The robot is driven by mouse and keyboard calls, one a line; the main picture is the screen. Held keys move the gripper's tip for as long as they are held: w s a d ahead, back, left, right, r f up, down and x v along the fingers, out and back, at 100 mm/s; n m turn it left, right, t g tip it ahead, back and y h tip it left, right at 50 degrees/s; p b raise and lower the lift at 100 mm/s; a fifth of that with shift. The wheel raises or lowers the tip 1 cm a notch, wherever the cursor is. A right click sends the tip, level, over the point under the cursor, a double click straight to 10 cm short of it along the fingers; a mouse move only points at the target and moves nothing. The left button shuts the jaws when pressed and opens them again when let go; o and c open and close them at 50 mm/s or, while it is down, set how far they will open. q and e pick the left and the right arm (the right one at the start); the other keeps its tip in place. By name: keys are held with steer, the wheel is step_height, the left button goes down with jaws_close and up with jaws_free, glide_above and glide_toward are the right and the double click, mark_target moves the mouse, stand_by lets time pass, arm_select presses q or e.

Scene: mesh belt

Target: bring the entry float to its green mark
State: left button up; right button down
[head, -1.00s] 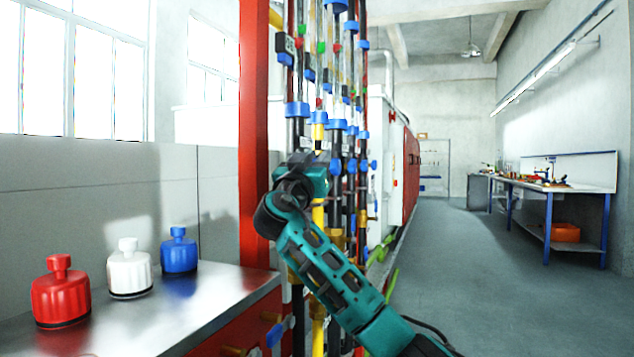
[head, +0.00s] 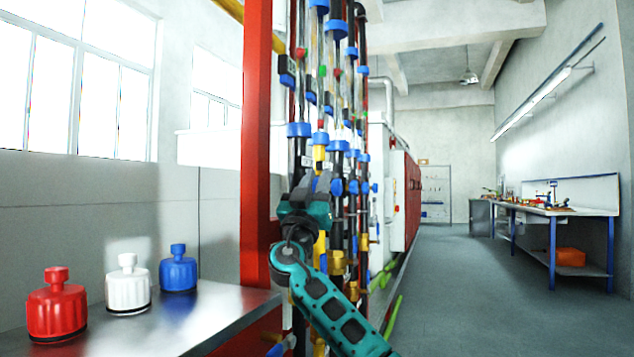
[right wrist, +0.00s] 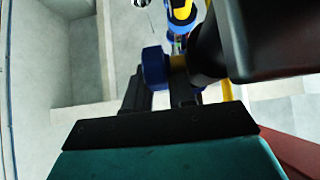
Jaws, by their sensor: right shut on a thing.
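The flowmeter rack (head: 298,131) shows as a row of upright tubes with blue collars and black and yellow fittings. Small red (head: 301,53) and green (head: 322,70) marks or floats show in the tubes; I cannot tell which is the entry float or which green is its mark. My right gripper (head: 311,183) points up in front of the near tubes, below the blue collars. In the right wrist view it is shut on a blue valve knob (right wrist: 155,68) with a yellow stem behind it. The fingers partly hide the knob. My left gripper is not in view.
A red post (head: 256,150) stands left of the rack. A metal bench (head: 215,306) at the left carries red (head: 57,308), white (head: 128,288) and blue (head: 178,270) capped bottles. A clear floor aisle (head: 455,290) runs to the right, towards a workbench (head: 540,206).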

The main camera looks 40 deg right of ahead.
steer(key=shift+f, duration=0.1)
steer(key=c, duration=1.3)
jaws_free()
steer(key=shift+a+f, duration=0.3)
steer(key=shift+a, duration=0.05)
arm_select(q)
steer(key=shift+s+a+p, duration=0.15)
steer(key=shift+p, duration=0.3)
arm_select(e)
steer(key=s+a, duration=0.2)
steer(key=a, duration=0.1)
steer(key=s+a, duration=0.2)
steer(key=a, duration=0.2)
steer(key=s+a, duration=0.2)
steer(key=a, duration=0.1)
steer(key=shift+a+f, duration=0.1)
steer(key=shift+a, duration=0.3)
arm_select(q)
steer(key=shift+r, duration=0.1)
